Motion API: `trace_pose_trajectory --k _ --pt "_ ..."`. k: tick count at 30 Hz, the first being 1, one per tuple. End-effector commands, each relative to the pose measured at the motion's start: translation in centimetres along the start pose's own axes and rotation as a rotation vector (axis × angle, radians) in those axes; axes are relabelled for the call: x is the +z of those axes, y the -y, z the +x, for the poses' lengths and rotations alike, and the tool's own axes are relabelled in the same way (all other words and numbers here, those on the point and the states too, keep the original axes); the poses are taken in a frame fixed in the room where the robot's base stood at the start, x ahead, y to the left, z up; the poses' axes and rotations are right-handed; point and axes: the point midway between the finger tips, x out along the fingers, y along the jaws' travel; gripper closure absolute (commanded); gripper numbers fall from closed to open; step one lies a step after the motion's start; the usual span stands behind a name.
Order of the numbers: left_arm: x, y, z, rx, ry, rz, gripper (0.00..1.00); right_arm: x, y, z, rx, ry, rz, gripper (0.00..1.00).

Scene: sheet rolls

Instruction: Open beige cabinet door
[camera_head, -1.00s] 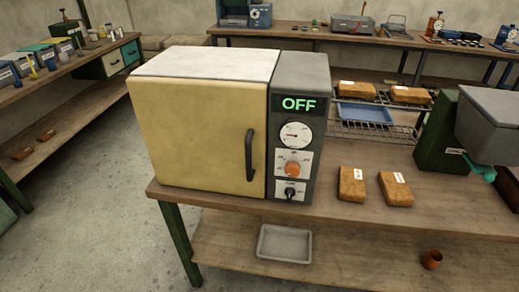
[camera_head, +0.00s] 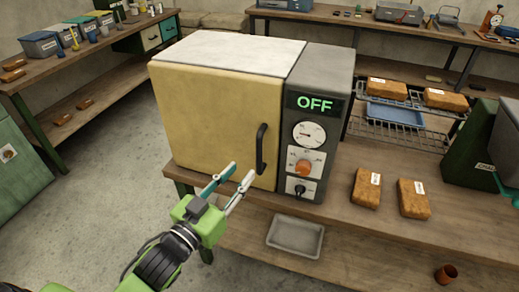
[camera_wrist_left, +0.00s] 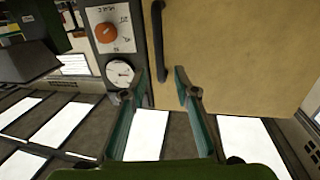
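The beige cabinet door (camera_head: 205,115) is shut on the front of the box-shaped cabinet, beside a dark control panel (camera_head: 313,130) reading OFF. Its dark vertical handle (camera_head: 261,149) is near the door's right edge. My left gripper (camera_head: 240,174) is open and empty, in front of the door, just below and left of the handle in the head view. In the left wrist view the handle (camera_wrist_left: 158,42) lies ahead of the open fingers (camera_wrist_left: 160,75), close to one fingertip; I cannot tell whether they touch. The door (camera_wrist_left: 235,50) fills the upper right there. My right gripper is not in view.
The cabinet stands on a wooden bench (camera_head: 345,205) with a lower shelf holding a grey tray (camera_head: 295,236). Brown bricks (camera_head: 367,188) and a wire rack (camera_head: 400,128) lie to the right. Open floor (camera_head: 100,200) is on the left.

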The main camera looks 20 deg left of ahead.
Motion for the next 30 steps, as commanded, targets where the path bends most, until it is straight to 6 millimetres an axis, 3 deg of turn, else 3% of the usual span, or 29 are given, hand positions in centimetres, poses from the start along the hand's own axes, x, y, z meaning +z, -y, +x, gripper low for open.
trace_pose_trajectory --k 9,15,28,30 --pt "-0.3 0.0 6.3 -0.001 -0.001 -0.001 0.72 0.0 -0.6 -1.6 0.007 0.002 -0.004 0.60" --pt "-0.1 0.0 9.0 -0.001 0.001 -0.001 0.72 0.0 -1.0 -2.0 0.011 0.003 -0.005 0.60" --pt "0.1 -0.1 10.0 0.000 0.002 -0.001 0.72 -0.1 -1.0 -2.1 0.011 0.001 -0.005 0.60" --pt "0.1 0.0 10.0 0.000 0.002 -0.001 0.88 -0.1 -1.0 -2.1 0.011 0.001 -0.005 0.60"
